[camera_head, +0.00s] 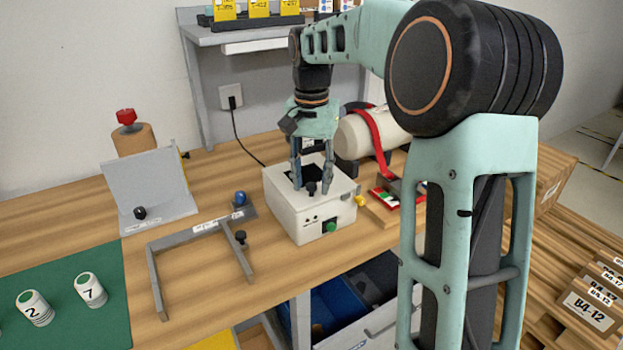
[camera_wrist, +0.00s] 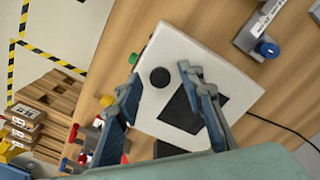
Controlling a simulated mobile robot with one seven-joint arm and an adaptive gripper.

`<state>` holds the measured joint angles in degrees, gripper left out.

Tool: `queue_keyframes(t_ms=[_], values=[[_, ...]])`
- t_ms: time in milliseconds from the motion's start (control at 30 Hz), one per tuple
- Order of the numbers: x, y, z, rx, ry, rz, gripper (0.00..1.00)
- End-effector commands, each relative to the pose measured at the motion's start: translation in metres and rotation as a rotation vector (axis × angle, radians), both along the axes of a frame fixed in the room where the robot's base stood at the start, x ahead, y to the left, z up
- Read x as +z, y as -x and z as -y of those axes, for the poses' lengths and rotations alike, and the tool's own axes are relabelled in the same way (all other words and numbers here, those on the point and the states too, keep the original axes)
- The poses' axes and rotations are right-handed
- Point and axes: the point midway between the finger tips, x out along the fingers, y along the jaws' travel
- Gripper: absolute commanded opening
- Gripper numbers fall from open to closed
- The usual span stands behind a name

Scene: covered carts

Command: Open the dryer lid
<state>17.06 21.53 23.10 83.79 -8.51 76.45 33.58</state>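The dryer (camera_head: 292,215) is a white box on the wooden table, with a green knob (camera_head: 330,227) on its front. Its white lid (camera_wrist: 215,65) lies flat on top and carries a dark square (camera_wrist: 192,108) and a round black knob (camera_wrist: 160,77). My gripper (camera_head: 312,189) points down over the lid. Its two fingers are open, one on each side of the black knob, which also shows between them in the head view (camera_head: 311,188). In the wrist view the fingers (camera_wrist: 160,74) show a gap around the knob. I cannot tell whether the fingertips touch the lid.
A grey stand (camera_head: 150,190) and numbered white pieces (camera_head: 90,289) are farther left.

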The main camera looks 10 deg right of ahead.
Motion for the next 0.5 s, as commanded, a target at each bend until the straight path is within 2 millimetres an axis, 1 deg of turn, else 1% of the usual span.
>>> queue_keyframes(t_ms=[33,67,367,500], values=[[0.0002,-0.0001,0.0,0.0,0.0,0.0,0.36],[0.0002,-0.0001,0.0,0.0,0.0,0.0,0.34],[0.0005,-0.0001,0.0002,0.0,0.0,0.001,0.01],[0.0006,-0.0001,0.0002,0.0,0.0,0.001,0.0]])
